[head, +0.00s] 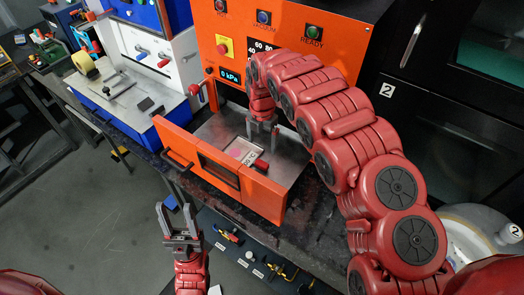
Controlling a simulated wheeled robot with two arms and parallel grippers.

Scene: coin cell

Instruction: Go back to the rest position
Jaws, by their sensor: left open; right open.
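My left gripper (175,210) is open and empty, fingers pointing up the picture, in front of the orange drawer (265,196). My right gripper (262,132) is open and points down over the inside of the pulled-out drawer. A small light tray (238,150) with a dark red part beside it lies on the drawer's grey floor just below the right gripper. Whether the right fingers touch it cannot be told. The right arm arches over the right side of the drawer and hides part of the orange machine.
The orange machine (222,20) has lit buttons and a gauge display. A blue-and-white machine (150,45) stands to its left. A dark bench edge runs below the drawer, with fittings on a panel (240,250). A round white vessel (480,232) is at the right. Floor at lower left is clear.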

